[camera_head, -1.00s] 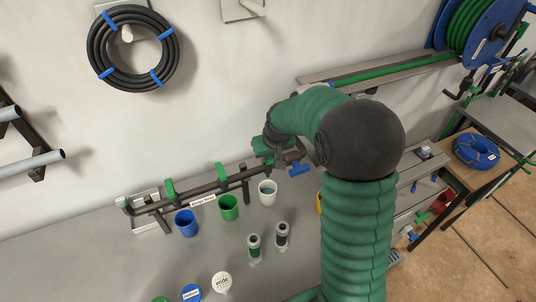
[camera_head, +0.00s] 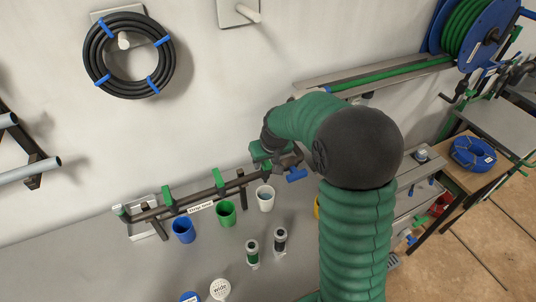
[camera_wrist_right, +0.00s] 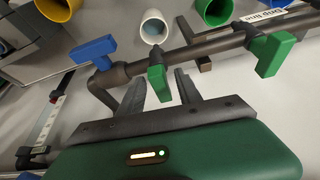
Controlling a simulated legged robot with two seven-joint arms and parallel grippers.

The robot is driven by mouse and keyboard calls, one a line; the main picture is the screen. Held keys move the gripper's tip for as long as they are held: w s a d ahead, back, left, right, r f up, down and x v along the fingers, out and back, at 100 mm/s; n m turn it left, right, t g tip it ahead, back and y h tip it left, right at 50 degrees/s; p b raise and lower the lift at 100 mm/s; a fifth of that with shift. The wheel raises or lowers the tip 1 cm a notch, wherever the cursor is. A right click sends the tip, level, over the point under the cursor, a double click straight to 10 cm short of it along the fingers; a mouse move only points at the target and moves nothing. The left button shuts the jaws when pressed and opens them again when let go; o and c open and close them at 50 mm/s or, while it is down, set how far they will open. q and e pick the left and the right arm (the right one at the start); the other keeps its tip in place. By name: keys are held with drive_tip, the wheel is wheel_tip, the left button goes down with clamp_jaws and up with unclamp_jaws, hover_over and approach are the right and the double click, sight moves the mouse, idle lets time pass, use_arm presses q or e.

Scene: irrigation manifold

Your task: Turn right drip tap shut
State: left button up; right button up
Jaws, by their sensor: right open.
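The dark drip-line pipe (camera_head: 200,196) runs along the wall with green taps on it. The right drip tap's green handle (camera_wrist_right: 159,82) shows in the right wrist view, below the pipe and between my open fingers. I cannot tell whether either finger touches it. My right gripper (camera_wrist_right: 162,88) is open, and in the head view (camera_head: 279,163) it is at the pipe's right end, where it hides most of this tap. The middle green tap (camera_head: 219,180) and left green tap (camera_head: 167,195) are clear of it. My left gripper is not in view.
A blue tap (camera_head: 296,175) sits just beside my right gripper; it also shows in the wrist view (camera_wrist_right: 95,48). Blue (camera_head: 183,230), green (camera_head: 226,214) and white (camera_head: 265,198) cups stand below the pipe. Two small dark-bodied fittings (camera_head: 252,252) stand in front of them.

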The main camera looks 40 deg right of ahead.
drive_tip(key=v, duration=1.6)
drive_tip(key=shift+s+f, duration=0.1)
drive_tip(key=shift+s, duration=0.05)
